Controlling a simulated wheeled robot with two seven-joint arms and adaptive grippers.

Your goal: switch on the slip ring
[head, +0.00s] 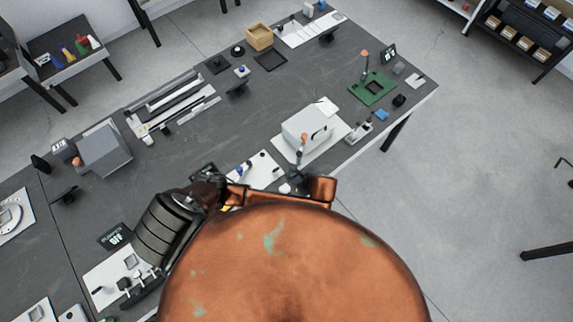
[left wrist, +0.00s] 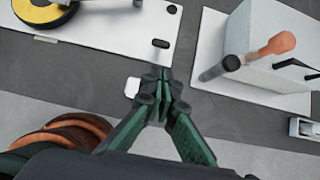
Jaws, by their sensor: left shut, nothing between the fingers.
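A yellow and black round part (left wrist: 45,14), which may be the slip ring, sits on a white plate (left wrist: 110,35) in the left wrist view. The plate also shows in the head view (head: 262,163), partly covered by my arm. A small white piece (left wrist: 132,87) lies just left of the fingertips. My right gripper is not in view.
A white box (head: 307,128) with an orange-tipped lever (head: 303,140) stands right of the plate, close to my gripper. The grey machine (head: 103,150) and rails (head: 172,103) stand left on the dark bench. A copper-coloured rounded shape hides the front middle.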

